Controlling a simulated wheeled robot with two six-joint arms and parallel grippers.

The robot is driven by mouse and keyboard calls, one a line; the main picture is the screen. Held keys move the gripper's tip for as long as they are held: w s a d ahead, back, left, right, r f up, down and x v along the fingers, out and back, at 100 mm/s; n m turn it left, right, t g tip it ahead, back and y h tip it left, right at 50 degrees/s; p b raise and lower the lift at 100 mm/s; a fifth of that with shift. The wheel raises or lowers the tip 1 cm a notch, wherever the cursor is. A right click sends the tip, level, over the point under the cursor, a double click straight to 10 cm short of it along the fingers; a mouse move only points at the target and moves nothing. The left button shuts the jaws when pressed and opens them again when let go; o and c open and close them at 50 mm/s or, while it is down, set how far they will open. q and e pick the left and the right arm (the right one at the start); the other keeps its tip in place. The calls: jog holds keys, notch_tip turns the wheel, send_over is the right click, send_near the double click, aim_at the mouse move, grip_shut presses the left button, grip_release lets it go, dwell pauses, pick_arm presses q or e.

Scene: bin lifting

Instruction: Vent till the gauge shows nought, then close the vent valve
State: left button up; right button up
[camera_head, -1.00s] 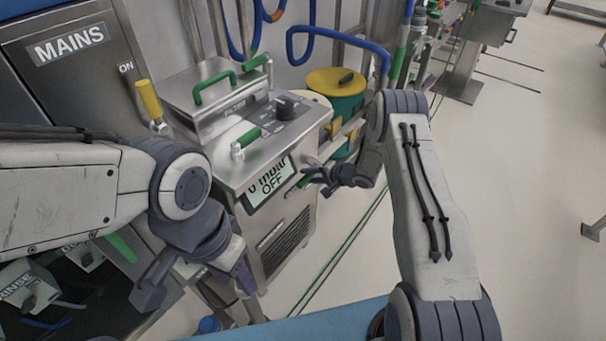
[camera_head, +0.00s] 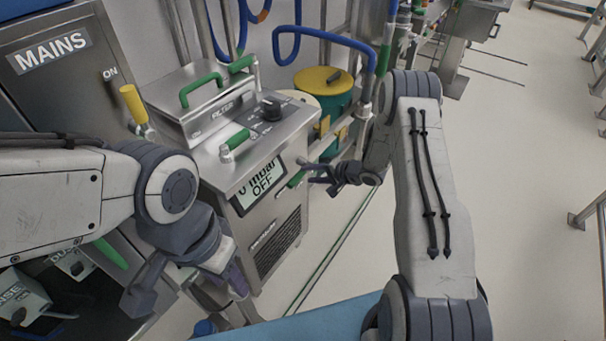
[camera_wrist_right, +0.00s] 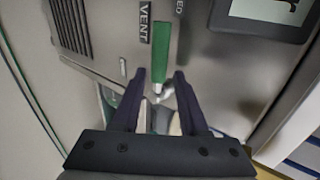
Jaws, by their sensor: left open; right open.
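The gauge display (camera_head: 258,187) on the front of the steel unit seems to read "0 mbar" over "OFF"; its upper line is partly cut off. The green vent valve handle (camera_head: 297,178) is right of the display, partly behind my right gripper (camera_head: 307,172). In the right wrist view the handle (camera_wrist_right: 161,45) lies in line with the VENT label, between it and a label ending in "ED". My right gripper (camera_wrist_right: 159,76) is open, its fingertips near the handle's lower end, not closed on it. My left gripper (camera_head: 190,297) is open and empty at the lower left.
The steel unit (camera_head: 215,140) has more green handles and a black knob (camera_head: 270,108) on top. A MAINS cabinet (camera_head: 60,75) with a yellow lever (camera_head: 133,103) stands left. A yellow-lidded drum (camera_head: 318,82) is behind. The floor at right is mostly clear.

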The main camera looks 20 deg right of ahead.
jog(key=shift+v, duration=2.35)
notch_tip(320, 180, up, 7)
jog(key=d+n+h, duration=0.2)
jog(key=n+h, duration=0.1)
jog(key=h, duration=0.1)
jog(key=s+a+r+n+g+h, duration=0.1)
jog(key=s+r+n+g+h, duration=0.2)
jog(key=s+r, duration=0.4)
jog(key=s+a+r+n+g, duration=0.2)
jog(key=s+a+n, duration=0.15)
jog(key=s, duration=0.95)
jog(key=s+a+r+n+g+p, duration=0.3)
jog(key=s+a+r+n+p, duration=0.4)
jog(key=s+a+r, duration=0.7)
jog(key=shift+s+a+n+y+p, duration=0.4)
jog(key=shift+s+a, duration=0.35)
jog(key=shift+s, duration=0.5)
